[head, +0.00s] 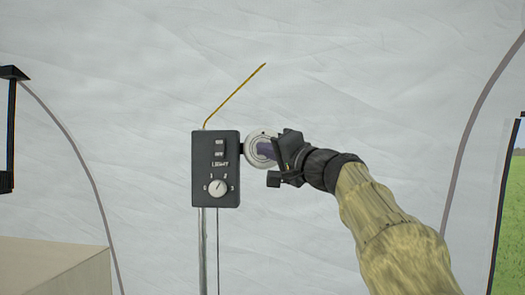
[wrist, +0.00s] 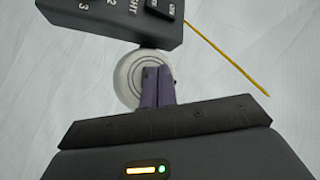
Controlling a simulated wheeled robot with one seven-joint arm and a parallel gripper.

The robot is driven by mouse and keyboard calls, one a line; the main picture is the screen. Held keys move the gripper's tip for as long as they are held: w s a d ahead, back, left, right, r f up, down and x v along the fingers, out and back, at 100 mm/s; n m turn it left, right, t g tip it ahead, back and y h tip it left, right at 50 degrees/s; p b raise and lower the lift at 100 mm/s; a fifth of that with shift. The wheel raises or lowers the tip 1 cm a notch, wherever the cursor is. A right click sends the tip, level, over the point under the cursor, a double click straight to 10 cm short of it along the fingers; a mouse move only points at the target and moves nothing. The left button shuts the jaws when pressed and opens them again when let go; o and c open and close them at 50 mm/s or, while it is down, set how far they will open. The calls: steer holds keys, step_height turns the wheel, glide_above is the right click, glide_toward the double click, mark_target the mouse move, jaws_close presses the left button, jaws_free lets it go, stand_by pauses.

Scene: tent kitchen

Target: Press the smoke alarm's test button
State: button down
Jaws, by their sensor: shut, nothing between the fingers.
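The smoke alarm (head: 253,139) is a round white disc at the right side of the black control box. In the wrist view the smoke alarm (wrist: 129,82) shows concentric rings. My gripper (head: 262,150) is shut and empty, with purple fingers pointing at the alarm. In the wrist view the fingertips of my gripper (wrist: 155,73) overlap the disc right of its middle and hide part of it. I cannot tell whether they touch it. The test button is not clearly visible behind the fingers.
The black control box (head: 215,185) has two switches, a "LIGHT" label and a dial, and stands on a metal pole (head: 202,245). A thin yellow rod (head: 235,95) rises above it. White tent fabric (head: 380,70) is behind. A beige box (head: 55,268) is at lower left.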

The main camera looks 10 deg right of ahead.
steer(key=shift+s, duration=0.1)
steer(key=shift+w+d, duration=0.1)
steer(key=shift+w, duration=0.25)
stand_by(0.3)
steer(key=shift+s+d, duration=0.1)
steer(key=shift+s, duration=0.05)
steer(key=shift+w, duration=0.3)
stand_by(0.4)
steer(key=shift+s, duration=0.1)
steer(key=shift+s+a+b, duration=0.4)
steer(key=shift+s+b, duration=0.2)
steer(key=shift+s, duration=0.15)
